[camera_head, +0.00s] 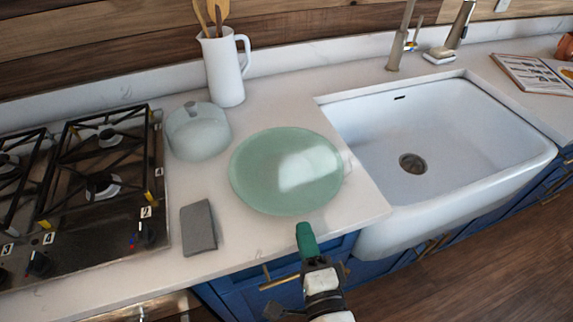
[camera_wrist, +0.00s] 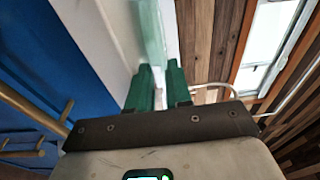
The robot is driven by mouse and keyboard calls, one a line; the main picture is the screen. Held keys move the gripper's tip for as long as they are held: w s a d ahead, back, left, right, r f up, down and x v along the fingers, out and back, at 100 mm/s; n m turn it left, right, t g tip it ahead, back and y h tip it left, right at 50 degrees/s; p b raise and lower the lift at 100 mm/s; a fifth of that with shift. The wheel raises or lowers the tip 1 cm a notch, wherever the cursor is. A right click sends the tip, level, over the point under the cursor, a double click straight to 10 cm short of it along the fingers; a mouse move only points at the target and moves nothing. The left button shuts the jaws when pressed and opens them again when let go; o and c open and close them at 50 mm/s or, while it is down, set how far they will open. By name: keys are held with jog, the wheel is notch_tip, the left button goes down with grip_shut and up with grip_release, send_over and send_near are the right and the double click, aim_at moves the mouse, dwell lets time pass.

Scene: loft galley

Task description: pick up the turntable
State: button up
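The turntable (camera_head: 265,180) is a flat, round, pale green glassy disc lying on the white counter, left of the sink. My gripper (camera_head: 304,228) has green fingers and is just in front of the counter's front edge, near the disc's near rim, with a small space apparent between them. In the wrist view the two green fingers (camera_wrist: 159,72) stand apart with a narrow gap and nothing clearly between them. The disc (camera_wrist: 151,32) shows there nearly edge-on, just beyond the fingertips. Whether its rim reaches between the fingertips is hard to tell.
A grey cloth (camera_head: 198,228) lies at front left. The gas hob (camera_head: 95,190) is at left; the sink (camera_head: 450,130) is at right. Blue cabinets (camera_head: 235,290) are below.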

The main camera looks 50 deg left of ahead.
aim_at(299, 217)
jog(key=shift+p+x, duration=0.55)
jog(key=shift+x, duration=2.05)
grip_shut()
jog(key=shift+r, duration=0.1)
